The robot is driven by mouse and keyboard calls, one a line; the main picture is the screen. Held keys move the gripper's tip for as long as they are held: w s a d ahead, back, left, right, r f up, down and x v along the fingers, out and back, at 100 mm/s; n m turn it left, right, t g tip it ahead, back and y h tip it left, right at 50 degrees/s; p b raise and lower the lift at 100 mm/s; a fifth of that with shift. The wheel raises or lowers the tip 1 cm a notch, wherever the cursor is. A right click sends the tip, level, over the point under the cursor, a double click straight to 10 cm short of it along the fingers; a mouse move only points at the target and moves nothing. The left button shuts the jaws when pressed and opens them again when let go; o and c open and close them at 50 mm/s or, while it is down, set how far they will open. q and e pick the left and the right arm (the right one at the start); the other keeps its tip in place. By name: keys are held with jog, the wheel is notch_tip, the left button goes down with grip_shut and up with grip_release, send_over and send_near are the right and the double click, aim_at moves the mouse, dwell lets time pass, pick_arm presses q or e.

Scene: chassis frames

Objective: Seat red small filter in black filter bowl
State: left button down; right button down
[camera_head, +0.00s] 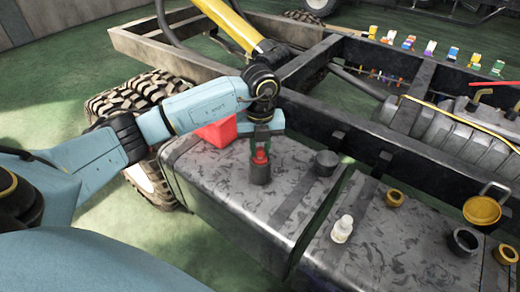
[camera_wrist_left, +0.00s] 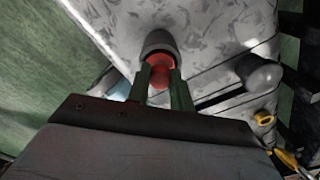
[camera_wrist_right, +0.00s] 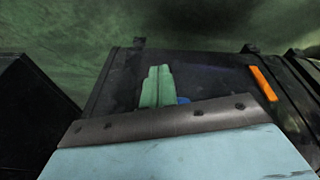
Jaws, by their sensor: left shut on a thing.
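The red small filter (camera_head: 260,158) is between the fingers of my left gripper (camera_head: 262,147), which is shut on it. It also shows in the left wrist view (camera_wrist_left: 161,66), partly hidden by the fingers. The black filter bowl (camera_head: 260,175) stands upright on the grey tank top directly below the filter. In the left wrist view the filter's end meets the mouth of the bowl (camera_wrist_left: 158,41); I cannot tell how deep it sits. My right gripper (camera_wrist_right: 157,86) shows only in the right wrist view, with its fingers together and nothing seen between them.
A dark round cap (camera_head: 326,163) is right of the bowl. A white bottle (camera_head: 342,229), brass ring (camera_head: 394,198), black cup (camera_head: 464,241) and yellow cup (camera_head: 482,210) stand farther right. A red box (camera_head: 218,132) is behind my left arm. Frame rails (camera_head: 340,125) run behind the tank.

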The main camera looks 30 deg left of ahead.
pick_arm(q)
jog(key=c, duration=1.2)
grip_release()
jog(key=shift+c, duration=0.2)
jog(key=shift+r, duration=0.3)
notch_tip(320, 180, up, 12)
jog(key=p, duration=0.3)
jog(key=shift+f+p, duration=0.25)
jog(key=shift+p, duration=0.05)
pick_arm(e)
jog(key=s+d+f, duration=0.3)
jog(key=d+f, duration=0.1)
jog(key=f, duration=0.3)
jog(key=shift+d+f+g+h, duration=0.2)
jog(key=shift+f+g+h, duration=0.1)
jog(key=shift+f, duration=0.05)
